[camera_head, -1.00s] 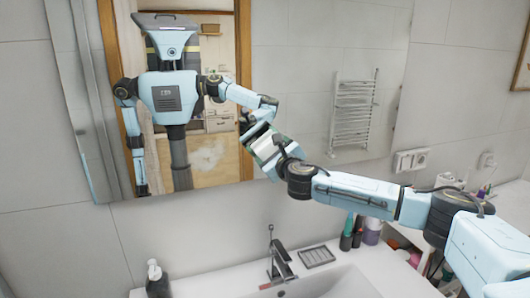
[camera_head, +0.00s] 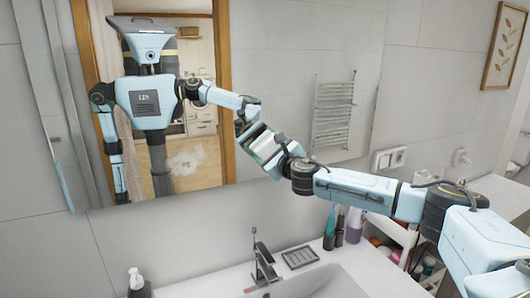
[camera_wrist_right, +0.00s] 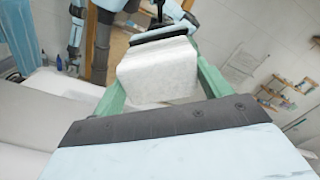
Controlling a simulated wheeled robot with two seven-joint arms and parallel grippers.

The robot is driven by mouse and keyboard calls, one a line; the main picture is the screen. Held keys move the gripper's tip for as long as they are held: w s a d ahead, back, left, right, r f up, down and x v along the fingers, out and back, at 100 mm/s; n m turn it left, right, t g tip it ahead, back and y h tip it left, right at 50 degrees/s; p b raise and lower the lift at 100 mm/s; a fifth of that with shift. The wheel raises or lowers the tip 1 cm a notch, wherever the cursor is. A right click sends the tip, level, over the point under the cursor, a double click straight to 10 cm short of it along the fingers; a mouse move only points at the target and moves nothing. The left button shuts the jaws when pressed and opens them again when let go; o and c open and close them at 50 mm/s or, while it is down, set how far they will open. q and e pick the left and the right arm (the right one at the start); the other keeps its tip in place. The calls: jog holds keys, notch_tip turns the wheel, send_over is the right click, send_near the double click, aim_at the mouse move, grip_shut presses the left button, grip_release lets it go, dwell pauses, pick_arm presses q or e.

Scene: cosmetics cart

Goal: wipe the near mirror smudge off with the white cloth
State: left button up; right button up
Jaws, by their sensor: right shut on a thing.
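The mirror (camera_head: 285,60) hangs on the wall above the sink and reflects me. A whitish smudge patch (camera_head: 186,163) shows low on the mirror, left of my right gripper. My right gripper (camera_head: 263,146) is shut on the white cloth (camera_head: 260,141), right of and slightly above the smudge. The cloth and its reflection lie close together; I cannot tell whether it touches the glass. In the right wrist view the white cloth (camera_wrist_right: 158,72) sits between the green fingers of the gripper (camera_wrist_right: 160,84). My left gripper shows only as a dim reflection.
Below are the sink (camera_head: 320,285), the faucet (camera_head: 262,264), a soap dish (camera_head: 300,258) and a dark soap bottle (camera_head: 138,284). Upright bottles (camera_head: 345,228) and a cart with cosmetics (camera_head: 395,245) stand right, under my arm. The wall left of the mirror is bare.

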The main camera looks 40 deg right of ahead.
aim_at(236, 151)
jog(key=shift+s+d, duration=0.2)
jog(key=shift+d, duration=0.65)
jog(key=shift+a, duration=0.15)
jog(key=shift+w+a, duration=0.45)
jog(key=shift+a, duration=1.4)
jog(key=shift+w+a, duration=0.45)
jog(key=shift+a, duration=1.35)
jog(key=shift+w+a, duration=0.45)
jog(key=shift+a, duration=1.4)
jog(key=v, duration=0.6)
jog(key=shift+s, duration=0.1)
